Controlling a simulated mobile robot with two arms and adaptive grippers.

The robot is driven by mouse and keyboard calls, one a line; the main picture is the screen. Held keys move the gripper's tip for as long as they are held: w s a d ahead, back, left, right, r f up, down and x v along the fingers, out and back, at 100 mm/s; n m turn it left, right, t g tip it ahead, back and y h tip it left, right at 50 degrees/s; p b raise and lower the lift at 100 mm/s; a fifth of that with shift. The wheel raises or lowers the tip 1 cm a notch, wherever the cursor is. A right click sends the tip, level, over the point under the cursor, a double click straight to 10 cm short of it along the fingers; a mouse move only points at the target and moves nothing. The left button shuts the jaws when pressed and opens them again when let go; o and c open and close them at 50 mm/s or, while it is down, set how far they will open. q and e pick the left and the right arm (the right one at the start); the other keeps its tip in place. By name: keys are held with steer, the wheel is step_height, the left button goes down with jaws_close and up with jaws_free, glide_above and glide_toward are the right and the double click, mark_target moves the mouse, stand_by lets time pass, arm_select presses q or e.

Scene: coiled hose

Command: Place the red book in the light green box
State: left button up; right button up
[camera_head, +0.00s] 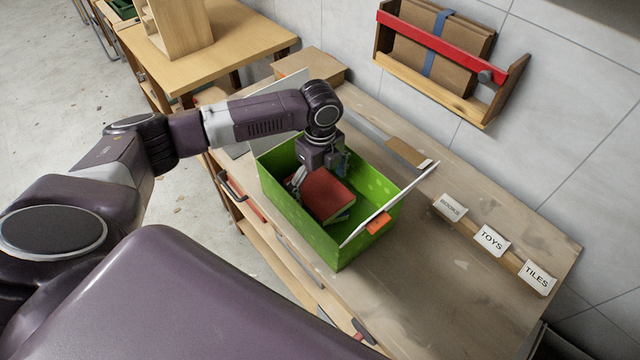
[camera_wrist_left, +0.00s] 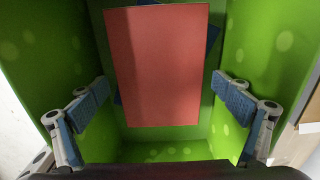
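The light green box (camera_head: 322,240) stands on the workbench, with its open top facing up. The red book (camera_head: 325,194) is inside the box, tilted, and lies over a dark blue-green book (camera_head: 345,214). My left gripper (camera_head: 318,182) reaches down into the box beside the red book. In the left wrist view the red book (camera_wrist_left: 160,65) lies beyond the gap between the blue-padded fingers of my left gripper (camera_wrist_left: 162,102), which are wide apart and do not touch it. The dark blue edge of the book beneath shows behind it. My right gripper is not in view.
A white panel with an orange tab (camera_head: 379,223) stands at the box's right side. Cards reading BOOKS, TOYS and TILES (camera_head: 536,277) stand along the bench's back right. A wooden wall rack (camera_head: 440,50) hangs above. The front right bench top (camera_head: 440,310) is clear.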

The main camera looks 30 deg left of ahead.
mark_target(320, 189)
arm_select(q)
steer(key=shift+r, duration=0.5)
step_height(320, 189, up, 12)
steer(key=b, duration=0.2)
steer(key=shift+f, duration=0.2)
